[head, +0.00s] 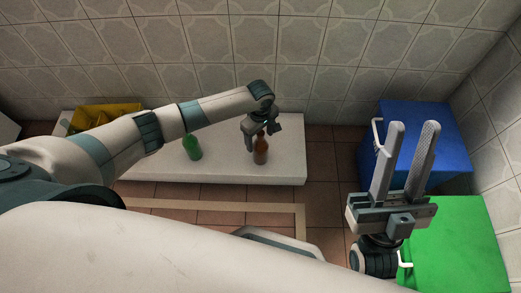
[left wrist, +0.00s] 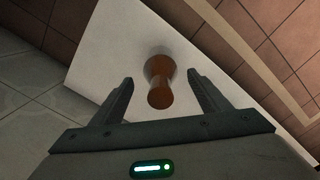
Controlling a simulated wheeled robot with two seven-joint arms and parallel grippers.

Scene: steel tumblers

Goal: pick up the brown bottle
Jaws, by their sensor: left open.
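The brown bottle (head: 261,152) stands on the white table (head: 285,170), near its right part. It also shows in the left wrist view (left wrist: 159,82), between the two fingers and beyond the palm. My left gripper (head: 262,137) is open at the bottle, coming from above. In the left wrist view its fingertips (left wrist: 160,82) are on either side of the bottle, with gaps on both sides. My right gripper (head: 410,128) is raised at the right, its two fingers apart and empty, far from the bottle.
A green bottle (head: 192,148) stands on the table to the left of the brown one. A yellow crate (head: 105,118) is at the table's far left. A blue box (head: 445,135) and a green box (head: 455,240) stand at the right. A tiled wall is behind the table.

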